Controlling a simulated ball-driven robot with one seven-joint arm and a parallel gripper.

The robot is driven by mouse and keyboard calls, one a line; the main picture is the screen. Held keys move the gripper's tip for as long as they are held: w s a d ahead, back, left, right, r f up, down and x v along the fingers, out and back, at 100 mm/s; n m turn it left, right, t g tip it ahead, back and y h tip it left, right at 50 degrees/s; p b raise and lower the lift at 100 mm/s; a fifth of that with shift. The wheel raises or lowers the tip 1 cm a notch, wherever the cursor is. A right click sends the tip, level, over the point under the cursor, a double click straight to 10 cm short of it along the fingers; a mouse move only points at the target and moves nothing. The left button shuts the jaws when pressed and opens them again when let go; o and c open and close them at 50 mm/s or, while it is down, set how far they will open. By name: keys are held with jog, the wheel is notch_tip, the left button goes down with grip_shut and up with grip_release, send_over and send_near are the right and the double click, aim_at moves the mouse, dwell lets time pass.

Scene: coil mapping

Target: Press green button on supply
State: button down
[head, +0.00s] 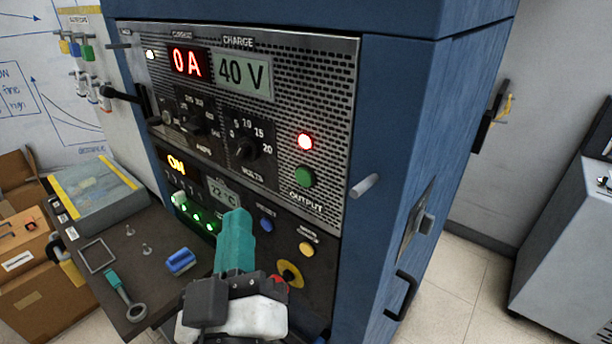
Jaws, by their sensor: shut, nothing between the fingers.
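The supply is the perforated grey panel (285,95) in the blue cabinet. Its displays read 0 A in red (187,64) and 40 V on a pale screen (243,73). My gripper (237,214), with teal fingers, is shut and empty, pointing up toward the cabinet. Its tips appear lower and to the left of the green button, apart from it in the picture. The gripper covers part of the lower panel.
The lower panel has blue (266,224) and yellow (306,249) buttons and a yellow ring (290,274). A metal peg (364,186) sticks out right of the supply. A dark shelf (150,250) at left holds small tools and a blue piece (181,260). Open floor lies right.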

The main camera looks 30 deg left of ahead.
aim_at(304, 177)
jog(key=w+p, duration=0.2)
jog(key=w, duration=0.6)
jog(key=shift+d, duration=0.3)
jog(key=shift+w, duration=0.25)
dwell(1.6)
jog(key=shift+w, duration=0.25)
jog(key=shift+w, duration=0.4)
dwell(0.6)
jog(key=shift+s, duration=0.1)
jog(key=shift+s+b, duration=0.35)
jog(key=shift+s, duration=0.4)
